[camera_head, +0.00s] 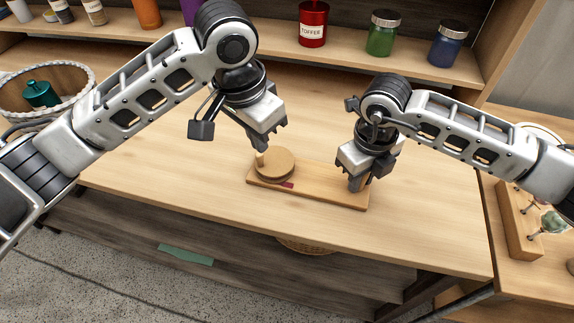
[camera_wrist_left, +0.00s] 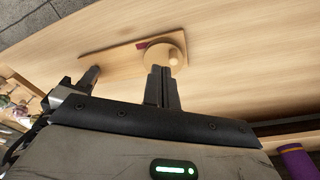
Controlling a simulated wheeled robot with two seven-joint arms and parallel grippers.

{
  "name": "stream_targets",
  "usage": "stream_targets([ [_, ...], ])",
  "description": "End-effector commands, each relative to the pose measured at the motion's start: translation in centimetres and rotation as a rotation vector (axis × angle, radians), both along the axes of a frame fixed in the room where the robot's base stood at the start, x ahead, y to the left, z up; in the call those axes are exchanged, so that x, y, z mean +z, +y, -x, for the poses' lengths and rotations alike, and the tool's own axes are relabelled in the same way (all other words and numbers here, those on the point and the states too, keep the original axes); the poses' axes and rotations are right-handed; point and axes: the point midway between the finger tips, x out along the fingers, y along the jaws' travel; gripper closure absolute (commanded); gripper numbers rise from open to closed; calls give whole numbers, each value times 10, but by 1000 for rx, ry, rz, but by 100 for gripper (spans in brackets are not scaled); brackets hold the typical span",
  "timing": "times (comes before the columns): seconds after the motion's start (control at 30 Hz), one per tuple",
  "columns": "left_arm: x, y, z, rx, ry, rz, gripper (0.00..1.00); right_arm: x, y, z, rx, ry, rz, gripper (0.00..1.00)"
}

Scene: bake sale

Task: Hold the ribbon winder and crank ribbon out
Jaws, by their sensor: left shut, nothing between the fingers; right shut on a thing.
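The ribbon winder is a wooden board (camera_head: 325,183) on the counter with a round wooden disc (camera_head: 280,163) at its left end. A short peg (camera_head: 261,159) stands on the disc, and a bit of dark red ribbon (camera_head: 288,185) shows at the disc's front edge. My left gripper (camera_head: 261,147) is shut and empty just above the peg; I cannot tell if they touch. In the left wrist view its closed fingers (camera_wrist_left: 160,72) overlap the disc's edge beside the peg (camera_wrist_left: 174,55). My right gripper (camera_head: 356,187) is shut on the winder at the board's right end, which its fingers partly hide.
A woven basket (camera_head: 88,78) with a teal item (camera_head: 40,94) stands at the left. A shelf behind holds a red toffee jar (camera_head: 313,24), a green jar (camera_head: 383,35) and a blue jar (camera_head: 448,46). A wooden rack (camera_head: 520,222) stands at the right. The counter around the winder is clear.

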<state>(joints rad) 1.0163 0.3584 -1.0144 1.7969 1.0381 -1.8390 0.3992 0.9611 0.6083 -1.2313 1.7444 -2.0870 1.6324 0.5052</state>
Motion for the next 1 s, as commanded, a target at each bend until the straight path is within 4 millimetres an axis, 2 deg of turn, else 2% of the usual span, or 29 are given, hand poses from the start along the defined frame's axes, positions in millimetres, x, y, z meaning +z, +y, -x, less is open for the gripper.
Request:
stream_targets([
  [0.5,1,-2,-1,-1,1,1,100,0,-1,0,-2,-1,2,100],
  [0.57,3,-9,-4,-2,0,2,100,0,-1,0,-2,-1,2,100],
  [0.8,22,-53,-22,-2,0,0,100,0,-1,0,-1,-1,2,100],
  [1.0,13,-60,-25,1,3,-3,100,0,-1,0,-1,0,2,100],
])
